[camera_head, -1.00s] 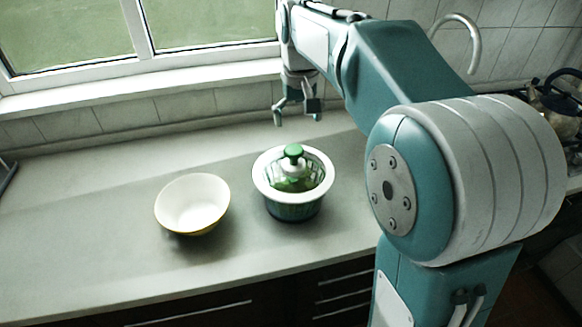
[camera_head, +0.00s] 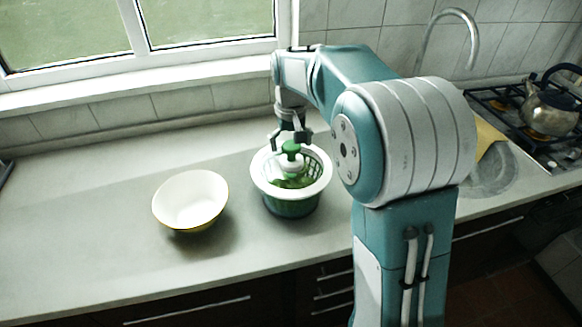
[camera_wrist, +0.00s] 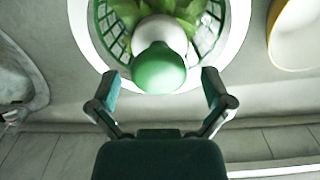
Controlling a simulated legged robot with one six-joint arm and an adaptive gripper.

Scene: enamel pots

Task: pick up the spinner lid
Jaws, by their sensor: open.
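The spinner lid is a clear lid with a white rim (camera_head: 262,182) and a green knob (camera_head: 291,147) on a white collar. It sits on the green salad spinner bowl (camera_head: 290,207), with green leaves showing through it. My gripper (camera_head: 290,134) is open and just above the lid, close around the knob in the head view. In the wrist view the green knob (camera_wrist: 158,70) lies just ahead of and between the two open fingertips (camera_wrist: 158,78). I cannot tell whether a finger touches it.
A white bowl with a yellow outside (camera_head: 190,200) stands left of the spinner, with clear counter between them. A sink (camera_head: 490,172), a tap (camera_head: 452,14) and a kettle (camera_head: 548,108) on the stove are at the right. The window wall is behind.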

